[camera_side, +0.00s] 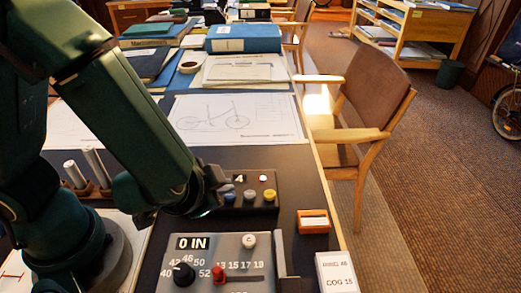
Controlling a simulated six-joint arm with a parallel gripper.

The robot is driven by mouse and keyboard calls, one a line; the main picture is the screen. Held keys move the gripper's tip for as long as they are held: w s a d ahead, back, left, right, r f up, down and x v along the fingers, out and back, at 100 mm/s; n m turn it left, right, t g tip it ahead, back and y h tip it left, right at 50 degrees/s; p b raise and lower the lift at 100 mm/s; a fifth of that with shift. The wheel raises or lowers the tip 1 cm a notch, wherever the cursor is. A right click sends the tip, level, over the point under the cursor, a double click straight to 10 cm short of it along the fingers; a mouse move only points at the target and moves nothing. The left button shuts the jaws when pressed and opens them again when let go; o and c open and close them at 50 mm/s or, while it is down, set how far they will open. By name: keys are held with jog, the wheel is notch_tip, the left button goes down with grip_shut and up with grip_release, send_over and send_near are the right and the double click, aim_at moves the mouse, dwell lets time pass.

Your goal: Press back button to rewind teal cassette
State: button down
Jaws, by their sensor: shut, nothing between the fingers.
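A dark button box (259,208) sits on the desk, with a small display reading 4. It has a white button (263,178) at the back, and a grey button (250,195) and a yellow button (269,194) in front. A blue button (228,195) is at its left, close to my gripper. My gripper (212,198) is shut and empty, low at the box's left edge. Its fingertips are dark and hard to make out, and I cannot tell whether they touch a button. No button is clearly marked as back. I see no teal cassette.
A grey panel (240,265) with a 0 IN display, black knob (183,273) and red knob (219,272) stands in front. An orange box (313,222) and white COG 15 box (337,272) are at right. A bicycle drawing (260,108) lies behind.

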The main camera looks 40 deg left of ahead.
aim_at(226, 200)
jog(key=shift+r, duration=0.3)
notch_tip(226, 200, up, 5)
dwell(0.7)
jog(key=shift+a, duration=0.1)
dwell(0.4)
